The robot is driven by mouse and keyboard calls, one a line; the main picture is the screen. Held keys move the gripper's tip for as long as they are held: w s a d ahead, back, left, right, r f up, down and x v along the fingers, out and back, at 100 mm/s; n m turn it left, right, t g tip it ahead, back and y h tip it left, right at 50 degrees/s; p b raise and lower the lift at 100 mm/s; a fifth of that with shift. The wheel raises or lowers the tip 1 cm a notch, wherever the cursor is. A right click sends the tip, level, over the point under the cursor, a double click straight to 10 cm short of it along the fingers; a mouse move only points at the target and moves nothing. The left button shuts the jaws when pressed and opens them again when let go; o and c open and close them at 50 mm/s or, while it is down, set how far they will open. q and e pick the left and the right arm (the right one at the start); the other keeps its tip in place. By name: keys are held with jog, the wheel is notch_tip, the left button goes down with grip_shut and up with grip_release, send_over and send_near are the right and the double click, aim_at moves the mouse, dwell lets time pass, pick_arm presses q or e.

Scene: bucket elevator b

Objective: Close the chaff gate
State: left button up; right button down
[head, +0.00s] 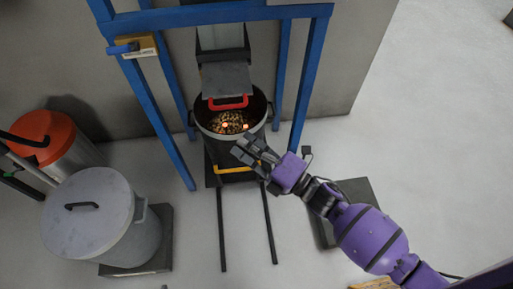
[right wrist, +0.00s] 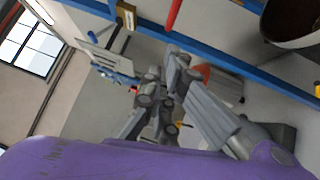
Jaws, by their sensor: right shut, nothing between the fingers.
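In the head view, a grey plate (head: 227,79) with a red handle (head: 228,104) slopes down at the spout, above a dark bucket (head: 203,126) holding grain-like pieces and a few glowing spots. The plate looks like the gate, but no readable label confirms this. My right gripper (head: 248,149) is shut and empty at the bucket's front right rim, below and right of the red handle and apart from it. Its grey fingers (right wrist: 165,80) also show in the right wrist view. My left gripper is not in view.
A blue frame (head: 150,110) stands around the bucket, with a blue lever (head: 122,48) by a yellow box (head: 137,43) at upper left. A grey lidded bin (head: 85,220) and an orange-lidded can (head: 40,135) stand left.

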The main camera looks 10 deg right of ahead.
aim_at(228, 88)
pick_arm(q)
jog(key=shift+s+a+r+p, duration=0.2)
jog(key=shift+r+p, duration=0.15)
jog(key=shift+p, duration=0.15)
pick_arm(e)
jog(key=w+a+r, duration=0.1)
jog(key=w+a, duration=0.2)
jog(key=w, duration=0.4)
jog(key=shift+a, duration=0.15)
jog(key=shift+w+r, duration=0.1)
jog(key=w+b, duration=0.2)
jog(key=w, duration=0.4)
jog(key=w+b, duration=0.3)
jog(key=w, duration=0.2)
jog(key=shift+w+f, duration=0.2)
jog(key=shift+w, duration=0.2)
jog(key=shift+w+r+b, duration=0.2)
jog(key=shift+w+b, duration=0.15)
jog(key=shift+w, duration=0.15)
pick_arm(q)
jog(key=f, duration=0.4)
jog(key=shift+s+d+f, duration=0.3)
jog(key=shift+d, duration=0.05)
pick_arm(e)
jog(key=shift+r, duration=0.15)
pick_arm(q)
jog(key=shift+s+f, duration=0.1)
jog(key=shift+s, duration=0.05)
